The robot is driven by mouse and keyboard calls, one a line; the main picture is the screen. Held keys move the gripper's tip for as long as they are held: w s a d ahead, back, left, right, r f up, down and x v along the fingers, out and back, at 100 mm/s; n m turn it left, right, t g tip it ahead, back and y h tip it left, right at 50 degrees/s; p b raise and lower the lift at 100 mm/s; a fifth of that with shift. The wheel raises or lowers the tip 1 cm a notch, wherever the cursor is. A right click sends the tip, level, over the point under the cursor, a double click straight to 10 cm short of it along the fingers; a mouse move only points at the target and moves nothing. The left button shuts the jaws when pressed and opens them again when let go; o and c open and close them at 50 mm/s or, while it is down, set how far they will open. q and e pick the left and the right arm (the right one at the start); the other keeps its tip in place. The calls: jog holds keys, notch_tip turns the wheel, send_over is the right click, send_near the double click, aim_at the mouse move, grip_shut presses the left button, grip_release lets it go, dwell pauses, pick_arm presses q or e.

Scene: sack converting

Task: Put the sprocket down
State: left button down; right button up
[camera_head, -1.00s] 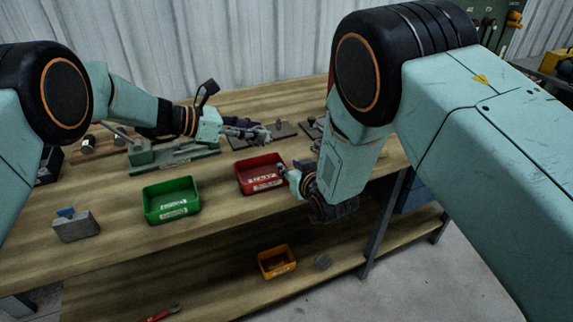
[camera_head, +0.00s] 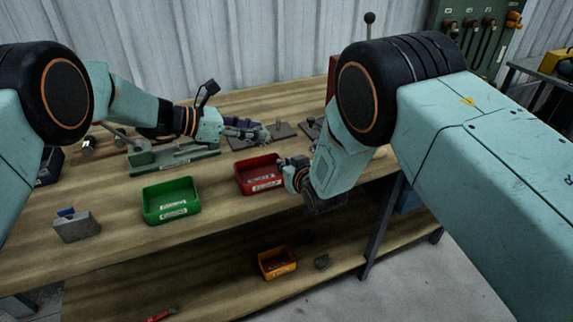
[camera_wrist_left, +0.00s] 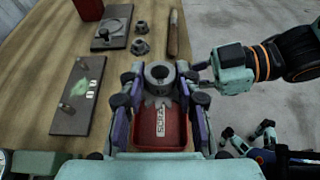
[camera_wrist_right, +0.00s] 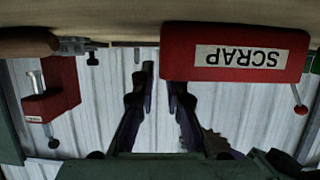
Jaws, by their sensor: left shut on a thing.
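A grey sprocket (camera_wrist_left: 158,76) with a round hole is held between the fingers of my left gripper (camera_wrist_left: 158,82). In the left wrist view it appears over the red SCRAP bin (camera_wrist_left: 155,122). Most of its toothed edge is hidden. In the head view my left gripper (camera_head: 266,134) is above the bench, behind the red bin (camera_head: 259,188); the sprocket is too small to make out there. My right gripper (camera_wrist_right: 157,85) is open and empty, its two fingers apart. In the head view the right gripper (camera_head: 288,168) is beside the red bin's right side.
A green bin (camera_head: 170,212) and a grey block (camera_head: 77,230) stand on the bench at left. A pin plate (camera_wrist_left: 82,95), a second plate (camera_wrist_left: 112,30), two nut-like parts (camera_wrist_left: 140,47) and a wooden-handled tool (camera_wrist_left: 173,35) lie nearby. A yellow bin (camera_head: 277,263) is on the lower shelf.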

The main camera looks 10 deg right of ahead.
pick_arm(q)
jog(key=shift+w+a, duration=0.1)
jog(key=shift+w, duration=0.05)
pick_arm(e)
jog(key=shift+a, duration=0.1)
grip_shut()
pick_arm(q)
jog(key=shift+r, duration=0.1)
